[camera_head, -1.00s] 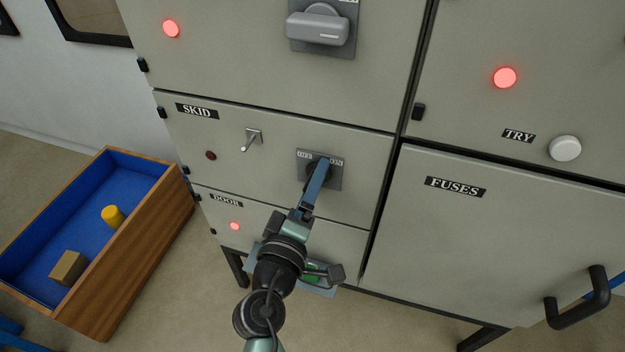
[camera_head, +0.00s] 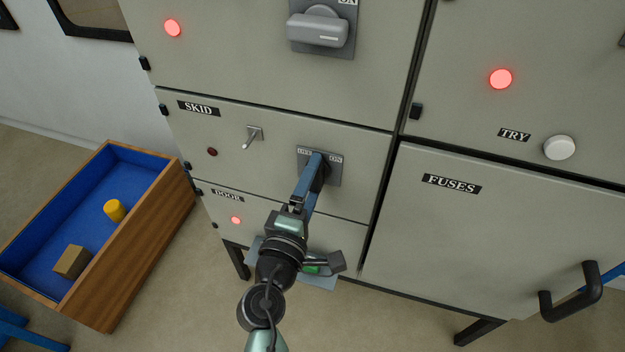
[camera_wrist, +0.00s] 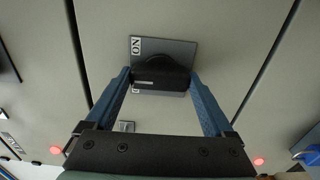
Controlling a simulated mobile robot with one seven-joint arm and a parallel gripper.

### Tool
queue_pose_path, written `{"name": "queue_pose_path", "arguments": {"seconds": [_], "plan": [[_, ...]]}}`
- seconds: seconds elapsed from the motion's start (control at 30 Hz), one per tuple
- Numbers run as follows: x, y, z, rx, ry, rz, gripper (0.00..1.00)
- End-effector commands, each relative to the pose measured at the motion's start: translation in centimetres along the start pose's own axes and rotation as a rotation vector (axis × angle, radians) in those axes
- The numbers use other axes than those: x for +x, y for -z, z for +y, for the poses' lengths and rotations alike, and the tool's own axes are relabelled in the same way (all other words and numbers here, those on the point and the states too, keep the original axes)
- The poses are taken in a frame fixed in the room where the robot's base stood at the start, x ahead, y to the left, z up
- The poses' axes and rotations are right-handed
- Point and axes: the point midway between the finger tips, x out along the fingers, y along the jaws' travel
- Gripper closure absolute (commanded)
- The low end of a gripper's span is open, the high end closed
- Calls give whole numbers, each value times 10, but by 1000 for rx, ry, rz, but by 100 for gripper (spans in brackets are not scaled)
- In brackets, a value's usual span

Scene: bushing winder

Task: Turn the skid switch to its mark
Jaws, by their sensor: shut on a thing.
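The skid switch (camera_head: 317,176) is a dark rotary knob on a grey square plate (camera_head: 334,172) marked OFF at left and ON at right, on the cabinet door labelled SKID (camera_head: 199,108). My gripper (camera_head: 315,168) reaches up to it from below and hides most of the knob. In the wrist view my blue fingers (camera_wrist: 160,82) are shut on the black knob (camera_wrist: 163,70), one at each end. There the knob's white line points left, between the ON label at upper left and the lower label, which is partly hidden by my gripper.
A small toggle lever (camera_head: 252,138) and a dark red lamp (camera_head: 212,152) sit left of the switch. A larger grey rotary handle (camera_head: 318,30) is above. A wooden tray (camera_head: 138,245) with blue lining stands at left. The FUSES door (camera_head: 480,235) has a black handle (camera_head: 570,298).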

Motion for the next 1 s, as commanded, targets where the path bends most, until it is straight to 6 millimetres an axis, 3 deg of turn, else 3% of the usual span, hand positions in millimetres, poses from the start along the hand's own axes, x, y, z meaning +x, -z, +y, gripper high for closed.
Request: {"name": "queue_pose_path", "arguments": {"seconds": [0.1,0.13,0.2,0.57,1.0], "plan": [[-1,0,-1,-7,2,1,68],[-1,0,-1,-7,2,0,11],[0,0,-1,-6,1,0,0],[-9,0,-2,-4,2,1,0],[-96,1,-3,-5,4,4,0]]}}
